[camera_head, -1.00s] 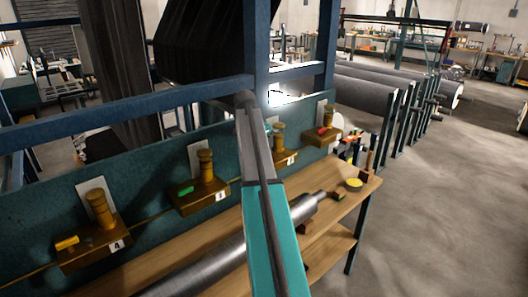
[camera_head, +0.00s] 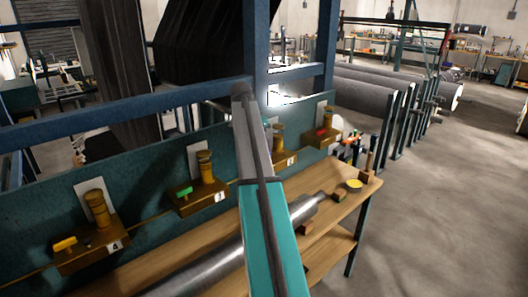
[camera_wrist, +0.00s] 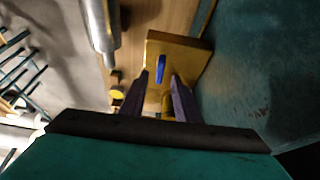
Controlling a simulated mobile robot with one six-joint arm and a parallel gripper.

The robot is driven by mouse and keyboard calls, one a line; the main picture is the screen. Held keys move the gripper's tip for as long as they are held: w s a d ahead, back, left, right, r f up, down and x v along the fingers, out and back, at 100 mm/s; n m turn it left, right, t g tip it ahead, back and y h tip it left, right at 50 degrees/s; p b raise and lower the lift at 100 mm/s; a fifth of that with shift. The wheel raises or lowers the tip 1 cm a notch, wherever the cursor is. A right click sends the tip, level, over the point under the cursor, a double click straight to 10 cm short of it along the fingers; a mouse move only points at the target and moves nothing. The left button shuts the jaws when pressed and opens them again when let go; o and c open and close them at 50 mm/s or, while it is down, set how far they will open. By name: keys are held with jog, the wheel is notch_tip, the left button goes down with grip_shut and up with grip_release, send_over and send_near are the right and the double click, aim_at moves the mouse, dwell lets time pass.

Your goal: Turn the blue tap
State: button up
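The blue tap (camera_wrist: 160,68) is an upright blue handle on a brass block (camera_wrist: 185,52) in the wrist view. My gripper (camera_wrist: 160,78) is open, with its two dark fingers on either side of the lower end of the handle in the picture. Whether they touch it, I cannot tell. In the head view, my arm covers most of the brass block numbered 2 (camera_head: 288,159), and its handle and my fingers are hidden there.
Similar brass blocks carry a yellow handle (camera_head: 65,244), a green handle (camera_head: 184,191) and a red handle (camera_head: 322,132) along the teal panel (camera_head: 140,170). A wooden bench (camera_head: 335,222) with a metal roller (camera_head: 215,258) stands below them.

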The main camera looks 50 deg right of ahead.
jog(key=b+v, duration=0.2)
jog(key=v, duration=0.8)
jog(key=shift+r, duration=0.25)
